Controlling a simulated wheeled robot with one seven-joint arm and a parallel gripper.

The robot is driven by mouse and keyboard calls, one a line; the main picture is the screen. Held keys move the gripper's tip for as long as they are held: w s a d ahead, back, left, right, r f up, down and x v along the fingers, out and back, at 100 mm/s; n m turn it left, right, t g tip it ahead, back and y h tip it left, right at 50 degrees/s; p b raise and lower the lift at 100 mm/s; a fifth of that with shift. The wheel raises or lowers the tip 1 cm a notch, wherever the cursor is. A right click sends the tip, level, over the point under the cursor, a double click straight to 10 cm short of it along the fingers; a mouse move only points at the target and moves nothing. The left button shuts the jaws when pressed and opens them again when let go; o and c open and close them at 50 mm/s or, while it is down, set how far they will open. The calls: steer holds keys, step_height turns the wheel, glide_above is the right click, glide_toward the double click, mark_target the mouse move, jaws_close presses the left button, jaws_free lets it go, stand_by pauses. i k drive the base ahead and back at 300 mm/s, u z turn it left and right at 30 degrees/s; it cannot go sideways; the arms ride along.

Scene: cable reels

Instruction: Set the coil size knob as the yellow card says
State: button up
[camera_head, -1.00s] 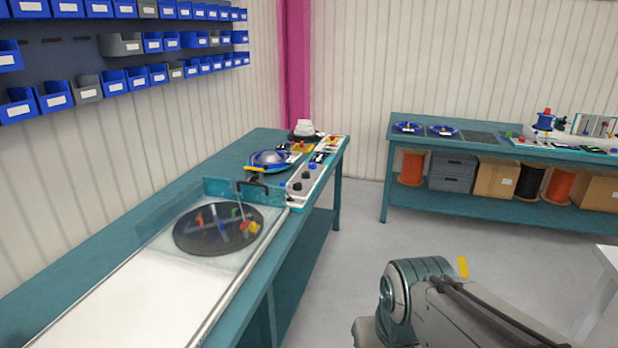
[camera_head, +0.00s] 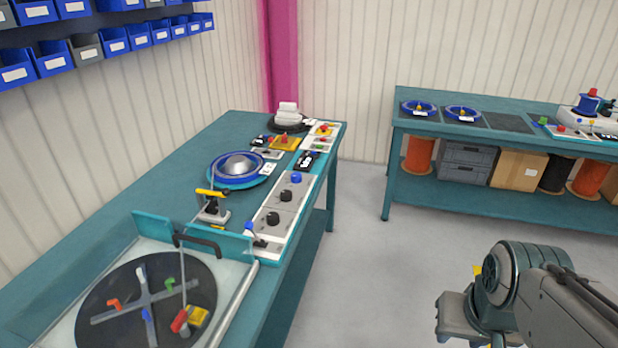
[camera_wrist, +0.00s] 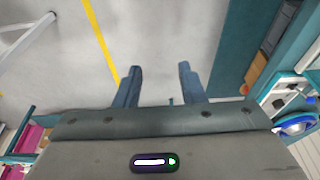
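A light control panel (camera_head: 263,240) runs along the front edge of the left bench. It carries black knobs, one (camera_head: 285,196) nearer the back and one (camera_head: 272,218) nearer the front, and a blue knob (camera_head: 296,178). Their labels and pointer marks are too small to read, so I cannot tell which is the coil size knob. I cannot make out a yellow card with readable writing. My gripper (camera_wrist: 160,68) is open and empty in the wrist view, its two fingers apart over the floor. It is well away from the panel.
A round black turntable (camera_head: 100,292) with coloured pegs sits at the bench's near end, behind a clear guard with a black handle (camera_head: 198,246). A blue reel (camera_head: 238,184) lies behind the panel. A second bench (camera_head: 480,124) stands at the right. The floor between is clear.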

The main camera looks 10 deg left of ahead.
mark_target(273, 219)
steer(key=u, duration=0.3)
steer(key=i, duration=1.3)
steer(key=u, duration=0.4)
